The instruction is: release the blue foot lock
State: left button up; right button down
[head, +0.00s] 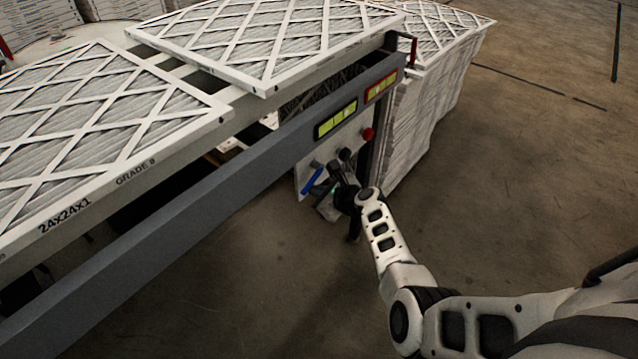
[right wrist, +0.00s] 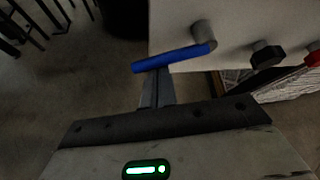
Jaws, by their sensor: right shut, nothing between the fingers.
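The blue foot lock shows in the head view as a short blue lever (head: 313,181) on a pale panel (head: 303,169) below the conveyor's grey side rail. In the right wrist view the blue lever (right wrist: 172,59) slants from a grey pivot at the upper right down to a free end at the left. My right gripper (head: 335,172) is at the panel, just right of the lever. Its narrow fingers (right wrist: 157,88) are together and empty, and their tips appear just below the lever. I cannot tell whether they touch it. My left gripper is not in view.
A black knob (right wrist: 266,55) and a red knob (head: 368,133) sit to the right of the lever. The grey rail (head: 190,205) with yellow-green labels runs above. Boxed filters (head: 270,40) lie on top, and stacked filters (head: 432,110) stand behind. Floor on the right is open.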

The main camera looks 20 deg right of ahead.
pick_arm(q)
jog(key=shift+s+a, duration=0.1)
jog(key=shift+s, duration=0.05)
pick_arm(e)
jog(key=shift+a+r, duration=0.1)
jog(key=shift+r, duration=0.2)
dwell(0.4)
